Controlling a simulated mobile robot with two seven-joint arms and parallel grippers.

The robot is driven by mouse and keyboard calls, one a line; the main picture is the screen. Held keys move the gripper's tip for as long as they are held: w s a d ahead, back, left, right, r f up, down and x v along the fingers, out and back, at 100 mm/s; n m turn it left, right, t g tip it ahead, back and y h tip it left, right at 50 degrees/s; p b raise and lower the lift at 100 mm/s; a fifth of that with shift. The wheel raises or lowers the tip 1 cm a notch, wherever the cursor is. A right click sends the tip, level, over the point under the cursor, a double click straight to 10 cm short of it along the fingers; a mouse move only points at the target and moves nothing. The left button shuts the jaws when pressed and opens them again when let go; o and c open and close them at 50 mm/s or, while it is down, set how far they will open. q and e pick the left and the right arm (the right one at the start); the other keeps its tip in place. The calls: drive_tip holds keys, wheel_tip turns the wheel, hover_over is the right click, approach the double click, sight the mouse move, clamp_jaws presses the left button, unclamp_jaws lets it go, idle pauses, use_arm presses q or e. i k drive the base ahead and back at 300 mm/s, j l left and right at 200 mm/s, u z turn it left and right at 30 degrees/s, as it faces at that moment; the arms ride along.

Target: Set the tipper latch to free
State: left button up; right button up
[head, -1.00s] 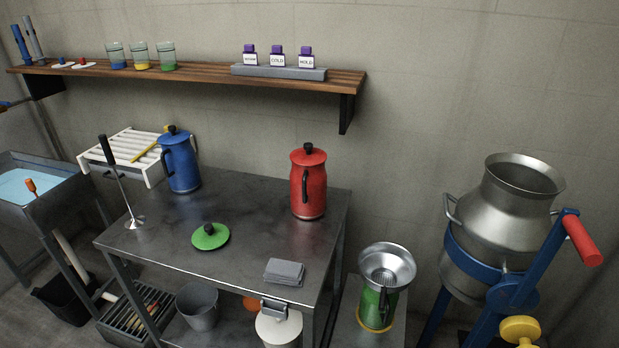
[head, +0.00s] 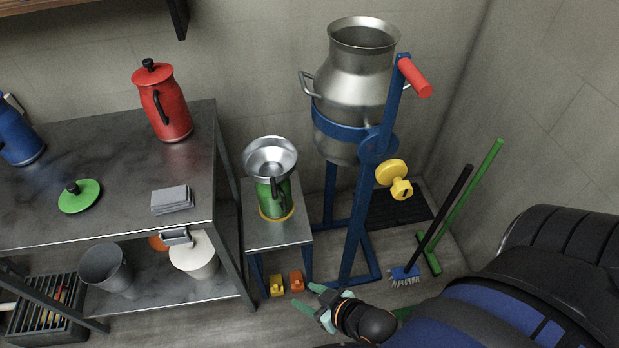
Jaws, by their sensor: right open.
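The tipper is a blue stand (head: 358,215) that holds a large metal can (head: 362,85) upright in a blue band. A red handle (head: 415,77) sticks out at its top right. A yellow knob (head: 392,178), which looks like the latch, sits on the stand's right side below the pivot. I cannot tell its setting from its shape. My right gripper (head: 321,304) is open and empty, low in front of the stand and well below the knob. My left gripper is not in view.
A small metal stand (head: 280,237) left of the tipper bears a green jug (head: 272,201) with a steel funnel (head: 270,157). The workbench (head: 130,185) is farther left. A brush (head: 405,273) and a green-handled tool (head: 470,190) lean at the right.

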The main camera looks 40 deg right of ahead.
sight(402, 190)
drive_tip(key=z, duration=0.9)
